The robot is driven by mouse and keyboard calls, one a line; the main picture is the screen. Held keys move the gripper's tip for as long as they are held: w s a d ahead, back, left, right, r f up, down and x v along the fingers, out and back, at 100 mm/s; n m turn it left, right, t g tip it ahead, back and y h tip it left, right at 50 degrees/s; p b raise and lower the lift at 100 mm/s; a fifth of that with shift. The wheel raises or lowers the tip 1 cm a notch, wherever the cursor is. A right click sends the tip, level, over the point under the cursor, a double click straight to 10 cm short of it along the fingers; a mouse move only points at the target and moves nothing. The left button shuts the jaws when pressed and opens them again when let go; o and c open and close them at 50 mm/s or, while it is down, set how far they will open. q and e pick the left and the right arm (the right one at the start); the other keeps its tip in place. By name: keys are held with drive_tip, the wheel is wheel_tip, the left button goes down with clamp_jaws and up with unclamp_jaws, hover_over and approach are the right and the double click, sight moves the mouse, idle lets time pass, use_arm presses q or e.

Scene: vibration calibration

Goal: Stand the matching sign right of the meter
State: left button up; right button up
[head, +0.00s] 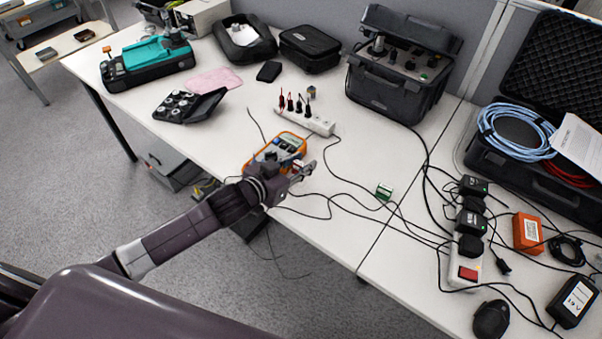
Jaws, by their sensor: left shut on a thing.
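My left gripper (303,171) reaches in from the lower left, just in front and to the right of the meter. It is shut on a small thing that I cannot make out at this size. The orange-edged meter (280,147) lies on the white table, its near part hidden behind my gripper and wrist. A small green and white piece (384,191), perhaps a sign, is on the table to the right of the gripper, apart from it. I cannot tell what is marked on it. My right gripper is not in view.
A white power strip (306,122) with plugs lies behind the meter. Black cables cross the table around the meter and the green piece. A black open case (400,97) stands behind. An orange box (527,233) and adapters crowd the right. Bare tabletop shows right of the gripper.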

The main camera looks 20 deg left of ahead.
use_arm(q)
wheel_tip(320, 180, down, 4)
drive_tip(key=shift+f, duration=0.1)
drive_tip(key=shift+f, duration=0.1)
drive_tip(key=o, duration=0.7)
drive_tip(key=shift+r, duration=0.2)
drive_tip(key=v, duration=1.2)
